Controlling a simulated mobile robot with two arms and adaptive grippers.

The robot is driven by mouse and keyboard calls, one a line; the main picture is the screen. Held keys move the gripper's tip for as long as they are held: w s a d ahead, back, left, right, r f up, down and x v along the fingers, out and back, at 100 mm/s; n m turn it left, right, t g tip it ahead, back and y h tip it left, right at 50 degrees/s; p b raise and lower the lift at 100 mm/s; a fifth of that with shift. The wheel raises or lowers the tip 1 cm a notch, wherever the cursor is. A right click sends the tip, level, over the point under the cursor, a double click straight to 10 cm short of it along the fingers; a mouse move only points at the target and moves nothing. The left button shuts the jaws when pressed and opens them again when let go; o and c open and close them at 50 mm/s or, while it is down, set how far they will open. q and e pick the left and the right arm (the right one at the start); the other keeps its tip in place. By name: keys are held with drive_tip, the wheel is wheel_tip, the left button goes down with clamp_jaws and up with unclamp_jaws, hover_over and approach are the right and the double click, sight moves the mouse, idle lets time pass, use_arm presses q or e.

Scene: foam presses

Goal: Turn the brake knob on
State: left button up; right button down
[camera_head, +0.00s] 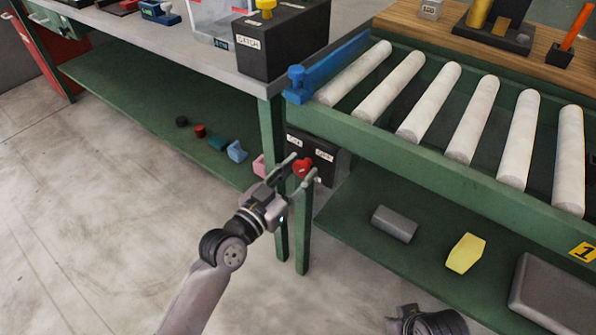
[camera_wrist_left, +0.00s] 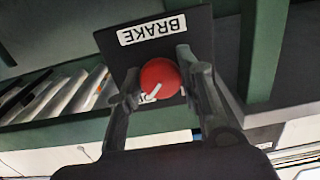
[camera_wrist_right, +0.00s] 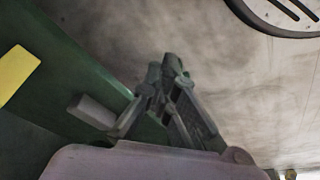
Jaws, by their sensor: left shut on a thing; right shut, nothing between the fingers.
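The red brake knob (camera_head: 302,167) sits on the front of a dark box (camera_head: 335,166) under the end of the roller conveyor. In the left wrist view the round knob (camera_wrist_left: 161,76) has a white pointer line aimed to the lower left, and a label reading BRAKE (camera_wrist_left: 152,29) appears upside down on the box. A second label is mostly hidden behind the knob. My left gripper (camera_head: 296,168) has its fingers on both sides of the knob, shut on it. My right gripper (camera_wrist_right: 164,72) is shut and empty, low beside the green lower shelf.
The green conveyor frame with white rollers (camera_head: 420,107) is above and right of the box. A green table leg (camera_head: 273,150) stands close to my left gripper. The lower shelf holds a grey block (camera_head: 395,223) and a yellow block (camera_head: 465,253). Open floor (camera_head: 90,200) lies at left.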

drive_tip(key=shift+r, duration=0.1)
use_arm(q)
drive_tip(key=n+p, duration=0.3)
drive_tip(key=n, duration=0.1)
drive_tip(key=shift+r, duration=0.15)
drive_tip(key=n+p, duration=0.2)
drive_tip(key=n, duration=0.4)
drive_tip(key=n+p, duration=0.1)
drive_tip(key=n, duration=0.2)
drive_tip(key=shift+n, duration=0.3)
drive_tip(key=n, duration=0.4)
drive_tip(key=shift+p, duration=0.3)
use_arm(e)
drive_tip(key=s+f, duration=0.2)
drive_tip(key=f, duration=0.8)
drive_tip(key=s+f+g, duration=0.1)
drive_tip(key=s+f, duration=0.2)
drive_tip(key=f, duration=0.8)
drive_tip(key=shift+s+d, duration=0.25)
drive_tip(key=shift+s, duration=0.05)
use_arm(q)
drive_tip(key=shift+n, duration=0.3)
drive_tip(key=o, duration=1.2)
drive_tip(key=shift+c, duration=0.2)
use_arm(e)
drive_tip(key=shift+f, duration=0.1)
